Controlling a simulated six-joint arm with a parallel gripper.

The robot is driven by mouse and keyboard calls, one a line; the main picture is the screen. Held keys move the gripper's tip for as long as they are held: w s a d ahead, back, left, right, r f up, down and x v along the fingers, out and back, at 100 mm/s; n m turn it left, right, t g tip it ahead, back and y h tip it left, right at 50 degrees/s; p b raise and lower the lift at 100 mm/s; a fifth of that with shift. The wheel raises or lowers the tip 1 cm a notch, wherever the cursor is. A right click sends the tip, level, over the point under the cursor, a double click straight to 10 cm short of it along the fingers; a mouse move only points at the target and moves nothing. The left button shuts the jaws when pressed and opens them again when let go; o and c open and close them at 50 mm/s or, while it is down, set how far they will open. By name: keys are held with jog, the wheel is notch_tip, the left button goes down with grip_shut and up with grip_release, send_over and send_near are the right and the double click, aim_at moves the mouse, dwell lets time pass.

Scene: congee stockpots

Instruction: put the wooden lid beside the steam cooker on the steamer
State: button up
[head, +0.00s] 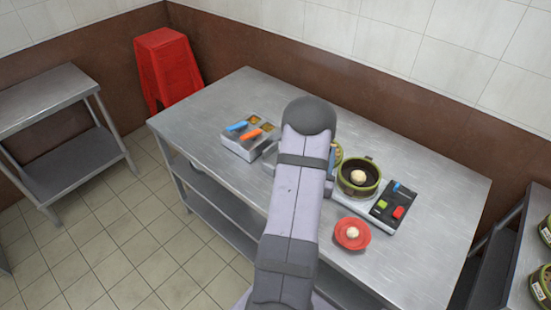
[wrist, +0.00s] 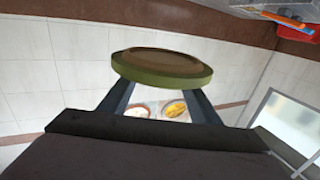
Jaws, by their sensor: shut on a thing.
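My gripper (wrist: 160,88) is shut on the wooden lid (wrist: 162,62), a round disc with a brown top and a green rim, held between the two fingers in the wrist view. In the head view my arm hides the gripper and the lid. The steam cooker (head: 381,220) stands on the steel table, right of my arm, with green, red and blue controls. The steamer (head: 374,190), round and dark inside with a green rim, sits uncovered at its left with a pale bun (head: 358,177) inside.
A red plate (head: 342,243) with a pale bun lies in front of the cooker. A container with blue and orange handles (head: 242,143) stands left. The steel table (head: 440,180) is clear at the right.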

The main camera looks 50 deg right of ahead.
jog(key=s+d+f+m+g+h, duration=0.1)
jog(key=s+d+f+m+g, duration=0.1)
jog(key=s+d+m+g, duration=0.2)
jog(key=s+d+g, duration=0.3)
jog(key=s+d, duration=0.3)
jog(key=d, duration=0.1)
jog(key=shift+f+m+h, duration=0.15)
jog(key=shift+m+h, duration=0.15)
jog(key=shift+m, duration=0.1)
jog(key=shift+f, duration=0.15)
jog(key=shift+a+f+b, duration=0.1)
jog(key=shift+f+b, duration=1.85)
jog(key=shift+f, duration=1.3)
jog(key=shift+f+b, duration=0.55)
jog(key=o, duration=1.2)
